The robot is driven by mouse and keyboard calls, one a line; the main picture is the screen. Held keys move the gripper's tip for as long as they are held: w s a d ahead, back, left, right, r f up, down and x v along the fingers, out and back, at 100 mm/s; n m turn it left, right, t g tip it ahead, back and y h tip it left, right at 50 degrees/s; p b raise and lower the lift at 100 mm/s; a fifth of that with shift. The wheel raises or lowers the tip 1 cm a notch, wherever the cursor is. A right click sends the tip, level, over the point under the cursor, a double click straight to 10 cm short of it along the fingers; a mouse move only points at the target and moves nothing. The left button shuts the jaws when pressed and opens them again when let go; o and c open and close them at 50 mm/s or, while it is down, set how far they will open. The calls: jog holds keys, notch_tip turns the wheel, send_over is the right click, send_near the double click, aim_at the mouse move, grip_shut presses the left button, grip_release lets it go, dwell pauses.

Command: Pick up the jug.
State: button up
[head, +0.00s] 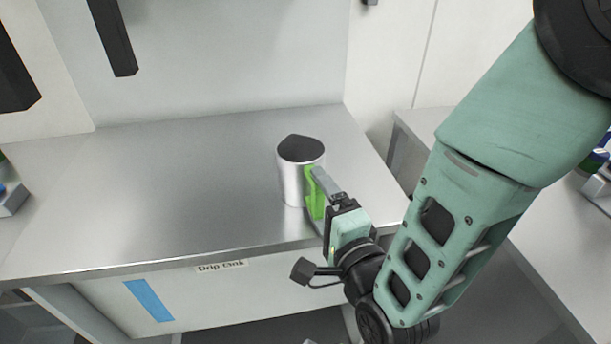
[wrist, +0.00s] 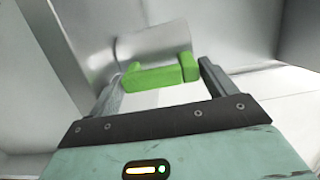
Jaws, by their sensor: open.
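The jug (head: 291,178) is a silver metal vessel with a dark opening and a bright green handle (head: 314,196). It stands upright on the steel counter near its front right part. My gripper (head: 322,186) is at the handle's side of the jug, at the front right. In the wrist view, the green handle (wrist: 160,76) lies across the space between my two fingertips (wrist: 160,82), with the jug's shiny body (wrist: 150,42) behind it. The fingers are apart and not closed on the handle. Part of the handle is hidden by my gripper in the head view.
The steel counter (head: 140,200) is clear to the left of the jug. A label reading "Drip tank" (head: 221,266) and a blue strip (head: 149,300) are on its front. A wall rises behind, and another counter (head: 550,215) stands at the right.

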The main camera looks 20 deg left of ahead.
jog(key=shift+x, duration=1)
jog(key=c, duration=0.7)
notch_tip(320, 180, up, 10)
jog(key=shift+f+b, duration=0.1)
jog(key=shift+b, duration=0.25)
